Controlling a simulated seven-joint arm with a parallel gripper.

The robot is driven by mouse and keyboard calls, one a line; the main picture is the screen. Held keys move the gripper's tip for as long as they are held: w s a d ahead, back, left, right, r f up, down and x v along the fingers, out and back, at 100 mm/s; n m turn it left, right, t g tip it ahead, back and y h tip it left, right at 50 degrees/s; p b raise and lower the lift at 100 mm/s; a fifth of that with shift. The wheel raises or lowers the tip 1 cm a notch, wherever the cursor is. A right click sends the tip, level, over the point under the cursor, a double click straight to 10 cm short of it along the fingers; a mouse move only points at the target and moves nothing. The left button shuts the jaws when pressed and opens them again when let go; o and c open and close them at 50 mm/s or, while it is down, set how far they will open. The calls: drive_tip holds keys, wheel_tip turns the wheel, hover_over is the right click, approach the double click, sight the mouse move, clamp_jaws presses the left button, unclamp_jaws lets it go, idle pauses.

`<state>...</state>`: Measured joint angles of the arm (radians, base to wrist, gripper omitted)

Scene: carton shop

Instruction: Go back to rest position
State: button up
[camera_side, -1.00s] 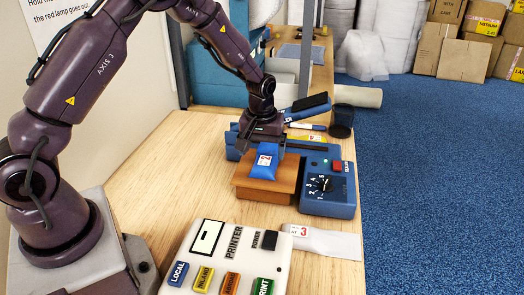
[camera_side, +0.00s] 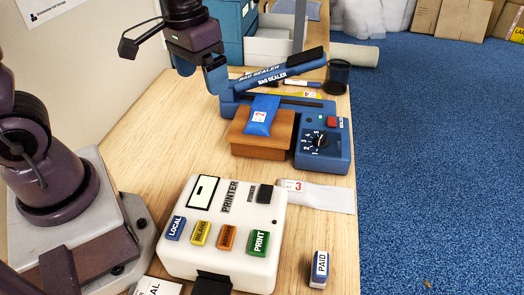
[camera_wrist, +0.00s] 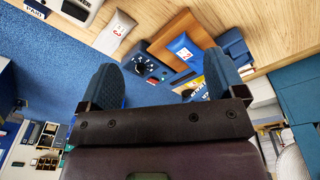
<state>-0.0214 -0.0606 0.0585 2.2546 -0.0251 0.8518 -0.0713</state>
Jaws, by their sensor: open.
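My gripper (camera_side: 201,80) is open and empty, raised above the table behind and left of the bag sealer in the side view. In the wrist view its two blue fingers stand wide apart, with nothing held between them (camera_wrist: 163,78). A blue bag (camera_side: 262,115) with a white label marked 2 lies on a brown wooden block (camera_side: 264,146) in front of the sealer. The bag also shows in the wrist view (camera_wrist: 184,49), clear of the fingers.
The blue bag sealer (camera_side: 325,160) has a raised lever arm. A white printer (camera_side: 223,228) with coloured buttons stands in front. A pale bag marked 3 (camera_side: 327,198) and a PAID stamp (camera_side: 320,268) lie to the right. A dark cup (camera_side: 337,76) stands behind.

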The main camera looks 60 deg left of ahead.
drive_tip(key=s+d+r+m+t, duration=0.2)
drive_tip(key=s+r+t, duration=0.2)
drive_tip(key=s+r, duration=0.4)
drive_tip(key=shift+s+r, duration=0.15)
drive_tip(key=shift+s, duration=0.25)
